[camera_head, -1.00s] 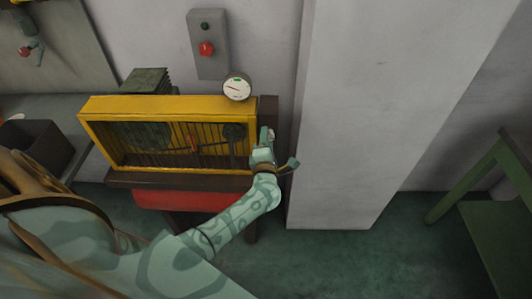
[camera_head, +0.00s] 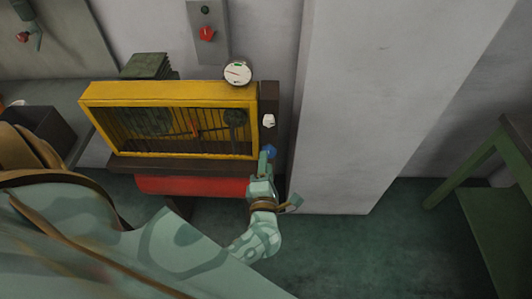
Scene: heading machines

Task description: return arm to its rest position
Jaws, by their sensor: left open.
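My left arm comes in from the lower left. Its pale green patterned gripper (camera_head: 279,180) is open, with one finger pointing up and the other splayed to the right. It is at the lower right corner of the yellow-framed machine (camera_head: 168,92), in front of its dark side post. A white knob (camera_head: 268,121) on that post is above the gripper. A round blue piece (camera_head: 271,151) shows at the upper fingertip; I cannot tell whether they touch. My right gripper is not in view.
A round gauge (camera_head: 237,72) sits on top of the machine. A grey wall box (camera_head: 207,34) has a red knob. A red cylinder (camera_head: 190,186) lies below the machine. A pale pillar (camera_head: 350,110) stands close right of the gripper. A green table (camera_head: 500,190) is far right, with open floor between.

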